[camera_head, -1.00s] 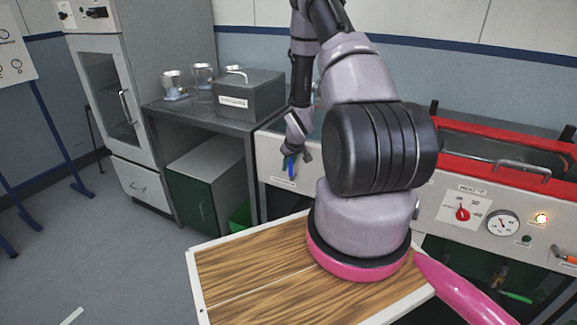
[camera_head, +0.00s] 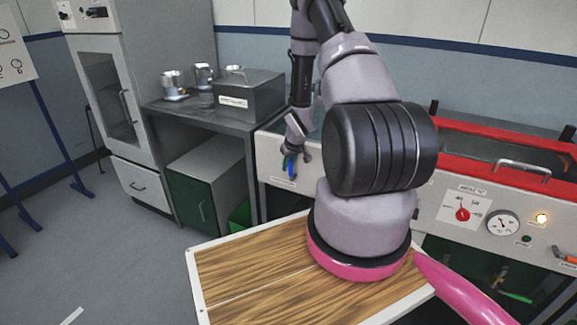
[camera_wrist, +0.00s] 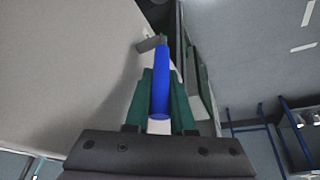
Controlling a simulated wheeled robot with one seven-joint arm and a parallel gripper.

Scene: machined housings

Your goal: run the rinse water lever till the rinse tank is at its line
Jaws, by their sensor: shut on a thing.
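The rinse water lever has a blue handle, seen in the head view (camera_head: 290,166) on the front of the pale tank unit. In the wrist view the blue lever (camera_wrist: 160,85) runs away from me between my green fingers to a grey fitting on the panel. My gripper (camera_head: 287,152) is shut on the lever; in the wrist view its two fingertips (camera_wrist: 161,95) lie on either side of it. The rinse tank (camera_head: 270,146) is mostly hidden behind my arm, and I cannot make out its water level or its line.
A grey bench (camera_head: 222,117) with a labelled grey box (camera_head: 248,98) and metal cups (camera_head: 172,84) stands left of the tank. A red-rimmed heated unit (camera_head: 480,215) with a dial and lit lamp is at right.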

